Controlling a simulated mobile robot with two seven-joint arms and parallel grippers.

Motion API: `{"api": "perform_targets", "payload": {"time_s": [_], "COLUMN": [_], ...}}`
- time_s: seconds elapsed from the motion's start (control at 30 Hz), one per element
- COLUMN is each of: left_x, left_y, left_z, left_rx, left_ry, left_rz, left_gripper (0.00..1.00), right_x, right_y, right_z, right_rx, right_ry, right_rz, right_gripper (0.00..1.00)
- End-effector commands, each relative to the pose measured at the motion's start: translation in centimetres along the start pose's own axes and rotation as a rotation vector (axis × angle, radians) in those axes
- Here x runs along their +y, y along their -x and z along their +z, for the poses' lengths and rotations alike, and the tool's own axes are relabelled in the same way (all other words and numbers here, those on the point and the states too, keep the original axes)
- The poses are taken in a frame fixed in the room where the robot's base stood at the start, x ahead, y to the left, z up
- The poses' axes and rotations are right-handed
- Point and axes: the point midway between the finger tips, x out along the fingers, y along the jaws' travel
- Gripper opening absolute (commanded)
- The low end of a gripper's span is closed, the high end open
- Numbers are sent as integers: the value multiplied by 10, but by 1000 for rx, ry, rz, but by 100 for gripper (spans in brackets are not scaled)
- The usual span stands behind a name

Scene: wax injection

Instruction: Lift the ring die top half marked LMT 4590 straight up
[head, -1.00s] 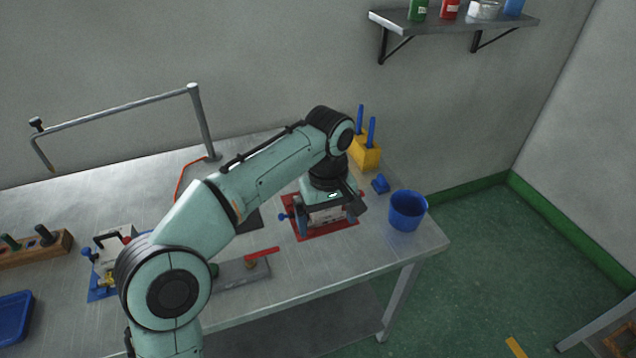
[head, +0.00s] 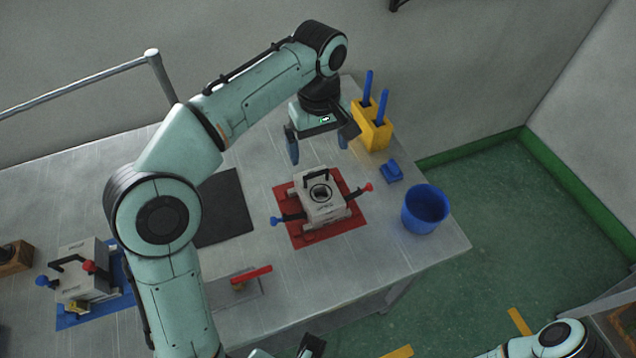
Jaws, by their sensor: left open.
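A pale grey ring die (head: 325,208) with a black handle and a dark round ring on its top face sits on a red mat (head: 352,236). A blue knob sticks out at its left and a red knob at its right. Its marking is too small to read. My left gripper (head: 320,146) is open and empty, above and behind the die, apart from it. A second grey die (head: 84,278) with a black handle stands on a blue mat (head: 72,319) at the left. Dark parts at the bottom edge (head: 312,346) may be my right gripper; its fingers are not clear.
A blue cup (head: 424,210) stands right of the red mat. A yellow holder (head: 371,130) with blue-handled tools and a small blue block (head: 391,172) are behind it. A plate with a red lever (head: 251,275) lies in front, and a dark pad (head: 222,208) at the left.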

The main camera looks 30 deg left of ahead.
Motion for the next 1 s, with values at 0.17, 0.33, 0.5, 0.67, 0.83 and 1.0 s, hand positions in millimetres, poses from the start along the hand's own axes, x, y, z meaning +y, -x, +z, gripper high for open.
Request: {"api": "perform_targets", "payload": {"time_s": [0.17,0.33,0.5,0.67,0.83,1.0], "left_x": [-1,-1,-2,-5,-4,-3], "left_y": [-39,-58,-70,-95,-112,-113], "left_z": [0,0,0,-2,-2,-2], "left_rx": [-2,-1,-1,-2,-1,0], "left_ry": [0,1,1,2,0,0], "left_rz": [-3,-2,-3,-3,-1,1], "left_gripper": [100,100,100,100,100,100], "right_x": [5,7,8,9,9,9], "right_y": [-13,-17,-20,-26,-27,-27], "right_z": [1,1,1,0,-2,-2], "right_rx": [-5,-6,-7,-4,1,2], "right_ry": [-3,-3,-2,-3,-2,-2], "right_rz": [2,2,2,2,1,0], "right_gripper": [0,0,0,0,0,0]}}
